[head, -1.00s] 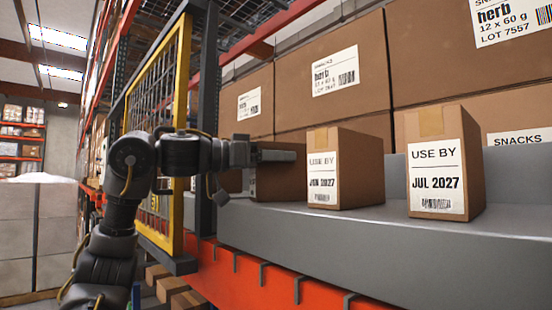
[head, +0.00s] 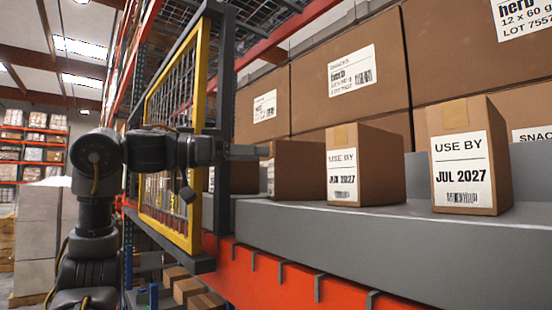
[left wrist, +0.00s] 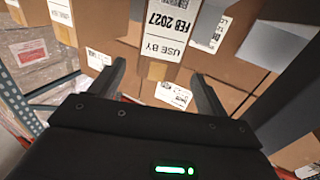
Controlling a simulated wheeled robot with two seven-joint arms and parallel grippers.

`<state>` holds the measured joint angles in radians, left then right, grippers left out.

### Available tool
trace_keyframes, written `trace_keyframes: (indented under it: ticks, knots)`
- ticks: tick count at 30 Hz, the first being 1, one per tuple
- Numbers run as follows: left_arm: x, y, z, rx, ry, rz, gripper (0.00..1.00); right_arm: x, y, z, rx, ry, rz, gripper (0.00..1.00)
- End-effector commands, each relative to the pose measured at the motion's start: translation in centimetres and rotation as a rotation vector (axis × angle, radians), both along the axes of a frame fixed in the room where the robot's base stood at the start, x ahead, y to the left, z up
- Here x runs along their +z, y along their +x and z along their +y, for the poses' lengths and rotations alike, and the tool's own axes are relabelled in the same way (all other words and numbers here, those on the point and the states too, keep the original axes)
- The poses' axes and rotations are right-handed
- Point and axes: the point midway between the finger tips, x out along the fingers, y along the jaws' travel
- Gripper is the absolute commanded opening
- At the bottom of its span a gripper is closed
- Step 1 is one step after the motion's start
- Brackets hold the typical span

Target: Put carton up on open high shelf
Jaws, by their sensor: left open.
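In the left wrist view the carton (left wrist: 158,70) shows upside down, labelled USE BY FEB 2027. My left gripper (head: 258,152) is open and empty just left of the carton. In the left wrist view its fingertips (left wrist: 158,72) are spread with the carton between and beyond them, apparently clear of it. My right gripper is in neither view.
Two similar cartons stand to the right on the shelf, the middle one (head: 375,165) and the JUL 2027 one (head: 480,150). Large snack boxes (head: 345,100) stand behind. A yellow-framed mesh gate (head: 197,130) stands close beside my left arm. An orange beam (head: 270,280) runs below the shelf.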

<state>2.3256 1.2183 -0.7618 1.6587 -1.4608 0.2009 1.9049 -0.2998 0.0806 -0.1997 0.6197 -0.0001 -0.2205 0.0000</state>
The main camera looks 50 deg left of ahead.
Motion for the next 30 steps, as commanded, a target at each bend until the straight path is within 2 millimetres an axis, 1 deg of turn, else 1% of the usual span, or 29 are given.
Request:
trace_keyframes:
  ticks: [1,3,9,30]
  knots:
    - [0.2,-0.7,0.4,0.003,0.001,-0.003,0.76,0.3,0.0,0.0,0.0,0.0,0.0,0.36]
    - [0.2,-1.4,0.7,0.002,0.001,-0.002,0.76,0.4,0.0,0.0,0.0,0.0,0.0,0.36]
    - [0.1,-2.3,1.2,-0.001,0.0,0.001,0.76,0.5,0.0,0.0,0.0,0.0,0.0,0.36]
    - [0.0,-2.4,1.2,0.0,0.0,0.001,0.76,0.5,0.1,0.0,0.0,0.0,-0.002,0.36]
